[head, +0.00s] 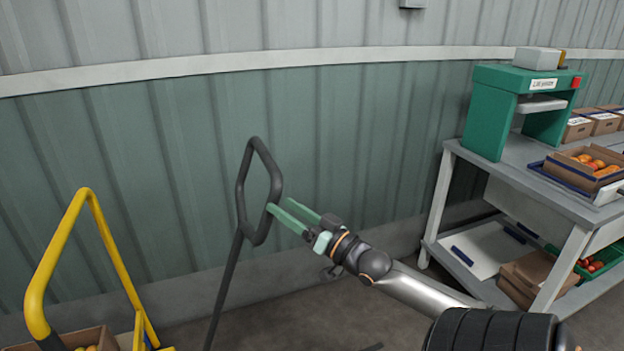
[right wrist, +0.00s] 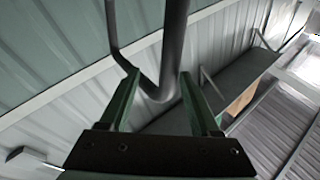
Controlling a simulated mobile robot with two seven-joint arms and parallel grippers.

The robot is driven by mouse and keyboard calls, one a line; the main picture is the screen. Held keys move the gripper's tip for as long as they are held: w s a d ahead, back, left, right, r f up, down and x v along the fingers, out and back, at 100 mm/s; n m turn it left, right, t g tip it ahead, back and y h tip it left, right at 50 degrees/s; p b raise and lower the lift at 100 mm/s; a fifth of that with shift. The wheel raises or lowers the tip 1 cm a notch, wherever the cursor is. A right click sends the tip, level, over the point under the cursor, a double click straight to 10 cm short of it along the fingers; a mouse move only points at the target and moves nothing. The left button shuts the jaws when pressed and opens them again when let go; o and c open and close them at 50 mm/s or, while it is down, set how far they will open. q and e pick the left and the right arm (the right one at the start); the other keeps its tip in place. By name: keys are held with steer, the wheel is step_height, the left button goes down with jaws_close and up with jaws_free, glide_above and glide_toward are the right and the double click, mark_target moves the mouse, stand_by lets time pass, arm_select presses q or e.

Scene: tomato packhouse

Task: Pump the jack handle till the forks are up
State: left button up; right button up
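The jack handle (head: 240,195) is a black loop on a thin dark shaft (head: 225,280) that leans slightly and runs out of the bottom of the head view. My right gripper (head: 278,205) is beside the loop's lower right side, its green fingers spread. In the right wrist view, the dark bar of the handle (right wrist: 175,45) shows between and just beyond the fingertips (right wrist: 160,75). Gaps show beside the bar, so the fingers are not closed on it. The jack's forks and base are out of view. My left gripper is not in view.
A yellow tubular frame (head: 62,240) with a box of fruit stands at the lower left. A grey bench (head: 520,165) at the right carries a green machine (head: 490,110) and cardboard boxes. A green ribbed wall (head: 160,170) is close behind the handle.

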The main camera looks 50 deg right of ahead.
steer(key=v, duration=0.7)
stand_by(0.6)
